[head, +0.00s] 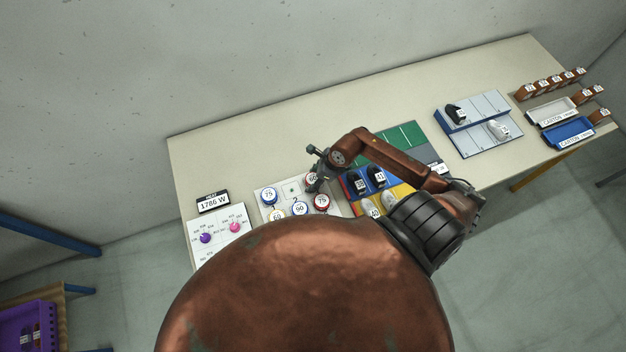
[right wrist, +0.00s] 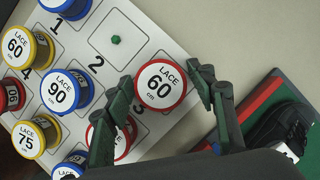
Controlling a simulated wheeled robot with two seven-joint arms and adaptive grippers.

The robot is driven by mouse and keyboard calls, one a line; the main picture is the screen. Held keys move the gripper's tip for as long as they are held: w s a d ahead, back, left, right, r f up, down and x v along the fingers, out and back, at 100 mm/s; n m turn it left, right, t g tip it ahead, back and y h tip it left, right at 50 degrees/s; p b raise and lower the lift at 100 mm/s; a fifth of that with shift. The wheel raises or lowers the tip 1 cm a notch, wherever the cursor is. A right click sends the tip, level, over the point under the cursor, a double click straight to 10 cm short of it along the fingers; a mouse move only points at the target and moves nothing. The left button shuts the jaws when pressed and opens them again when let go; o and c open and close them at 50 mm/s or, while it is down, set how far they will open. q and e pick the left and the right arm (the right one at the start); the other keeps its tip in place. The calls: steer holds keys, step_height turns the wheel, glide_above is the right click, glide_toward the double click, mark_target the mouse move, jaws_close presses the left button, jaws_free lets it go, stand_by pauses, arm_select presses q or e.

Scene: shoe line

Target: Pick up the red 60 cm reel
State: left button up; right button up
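The red 60 cm reel (right wrist: 160,85) has a white round label and sits between the two fingers of my right gripper (right wrist: 162,78) in the right wrist view. The fingertips close in on both its sides. Its label looks larger than those of the other reels, so it seems nearer the camera; any gap beneath it is hard to judge. In the head view the reel (head: 312,179) shows partly behind my right gripper (head: 316,169), at the back right of the white reel board (head: 256,188). My left gripper is not in view.
A red 75 reel (head: 322,201) stands close in front, partly hidden by a finger in the wrist view. Blue 90 (right wrist: 60,91) and yellow 60 reels stand beside it. A green peg (right wrist: 116,40) is bare. Black shoes (head: 377,176) stand on coloured mats at right.

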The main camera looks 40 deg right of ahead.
steer(key=c, duration=0.9)
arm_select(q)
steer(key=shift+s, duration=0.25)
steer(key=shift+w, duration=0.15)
arm_select(e)
steer(key=shift+r, duration=0.1)
